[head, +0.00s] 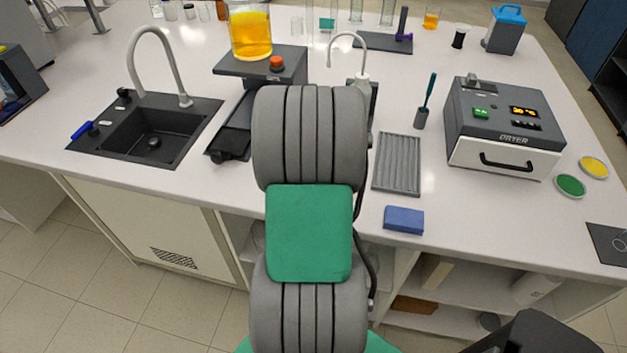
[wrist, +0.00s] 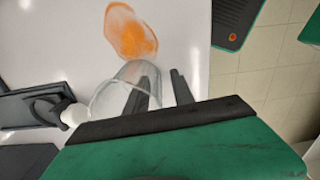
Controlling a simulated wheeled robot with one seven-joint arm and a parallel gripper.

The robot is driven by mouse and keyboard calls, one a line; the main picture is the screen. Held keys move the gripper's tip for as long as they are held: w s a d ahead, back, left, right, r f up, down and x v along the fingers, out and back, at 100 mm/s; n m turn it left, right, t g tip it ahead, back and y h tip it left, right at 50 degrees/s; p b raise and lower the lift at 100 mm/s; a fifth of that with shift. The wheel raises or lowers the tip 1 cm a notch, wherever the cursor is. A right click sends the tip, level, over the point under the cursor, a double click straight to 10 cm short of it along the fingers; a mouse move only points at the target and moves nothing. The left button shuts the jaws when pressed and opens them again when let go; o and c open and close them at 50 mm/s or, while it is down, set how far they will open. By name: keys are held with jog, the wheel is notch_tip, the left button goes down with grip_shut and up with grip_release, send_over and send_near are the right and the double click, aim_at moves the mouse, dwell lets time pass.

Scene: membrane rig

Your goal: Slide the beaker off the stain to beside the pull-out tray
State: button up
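A clear glass beaker (wrist: 118,92) shows in the wrist view, its wide end toward the camera and its other end close to the edge of an orange stain (wrist: 130,34) on the white worktop. My gripper (wrist: 165,82) is right at the beaker. Its two dark fingers stand apart, and one shows through or against the glass; whether it touches cannot be told. In the head view my arm hides the beaker and the stain. The dark pull-out tray (head: 234,134) with a black handle is under a grey stand left of my arm; a dark handled part shows at the left of the wrist view.
A beaker of orange liquid (head: 250,36) stands on the grey stand (head: 232,65). A sink (head: 150,135) lies to the left. A ribbed grey mat (head: 398,163), a blue block (head: 404,220) and a dryer (head: 503,130) are to the right. The worktop's front edge is close.

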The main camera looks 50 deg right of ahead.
grip_shut()
dwell(1.4)
